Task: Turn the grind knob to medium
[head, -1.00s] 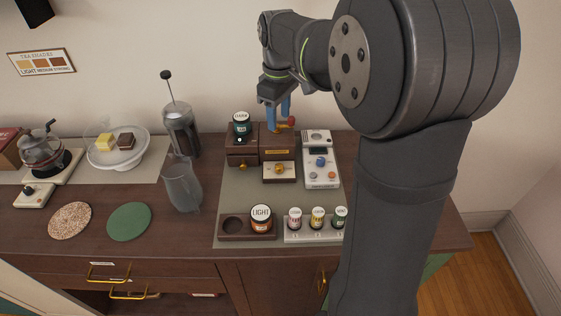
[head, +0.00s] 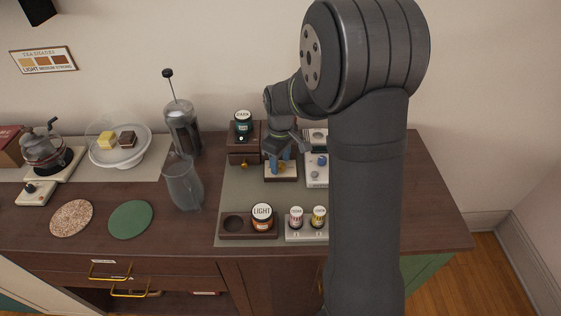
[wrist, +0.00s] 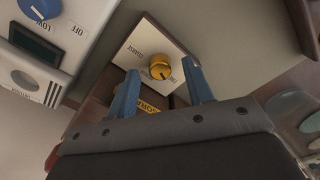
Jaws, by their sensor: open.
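The grind knob (wrist: 160,68) is a small yellow dial on a cream plate (wrist: 137,46), with COARSE printed to its left in the wrist view. The other label beside it is too small to read surely. In the head view the plate (head: 281,179) shows at the grinder's front, and my gripper hides the knob. My gripper (head: 280,167) is open, its two blue fingers pointing down over the plate. In the wrist view the gripper (wrist: 160,72) has one fingertip on either side of the knob, with gaps showing. I cannot tell the fingertips' exact height against it.
A dark-green jar (head: 242,124) stands on a wooden drawer box to the left. A white device with a blue knob (wrist: 38,8) stands close beside the grinder. In front are a LIGHT jar (head: 262,215) and several small labelled jars. A glass pitcher (head: 183,184) stands further left.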

